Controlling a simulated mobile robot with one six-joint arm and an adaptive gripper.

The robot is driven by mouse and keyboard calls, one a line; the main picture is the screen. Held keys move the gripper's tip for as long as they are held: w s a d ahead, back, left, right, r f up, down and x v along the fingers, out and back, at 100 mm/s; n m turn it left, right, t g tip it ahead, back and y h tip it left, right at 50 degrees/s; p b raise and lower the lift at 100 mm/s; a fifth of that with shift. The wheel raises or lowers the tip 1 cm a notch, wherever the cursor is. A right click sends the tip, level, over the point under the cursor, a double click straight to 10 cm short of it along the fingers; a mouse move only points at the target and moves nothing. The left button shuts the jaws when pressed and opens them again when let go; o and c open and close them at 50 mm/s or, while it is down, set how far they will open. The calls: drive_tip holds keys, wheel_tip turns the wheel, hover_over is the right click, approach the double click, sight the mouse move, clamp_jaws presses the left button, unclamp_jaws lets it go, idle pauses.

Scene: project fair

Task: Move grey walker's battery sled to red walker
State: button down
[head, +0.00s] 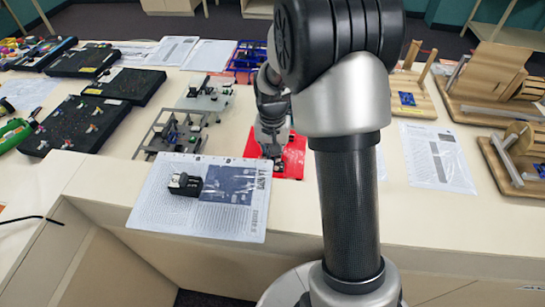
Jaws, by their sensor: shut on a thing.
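The red walker (294,160) shows as a bright red plate at the middle of the table, partly hidden behind my arm. My gripper (272,151) points down over its left part. The gripper is shut on a small dark thing, apparently the battery sled, too small and dark to make out clearly. I cannot tell whether it touches the red walker. Two grey walker-like frames stand to the left: a light grey plate (213,101) with dark parts, and an open grey frame (157,141) nearer the front.
A black block with a silver part (186,184) lies on a printed sheet (155,208) at the table's front edge. A blue frame (247,58) stands behind. Black boards (75,125) fill the left, wooden builds (490,75) the right. A paper (437,157) lies right of my arm.

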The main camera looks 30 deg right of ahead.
drive_tip(key=shift+f, duration=0.1)
idle(0.4)
drive_tip(key=c, duration=1.6)
unclamp_jaws()
drive_tip(key=shift+r+p, duration=2.95)
drive_tip(key=shift+r, duration=0.85)
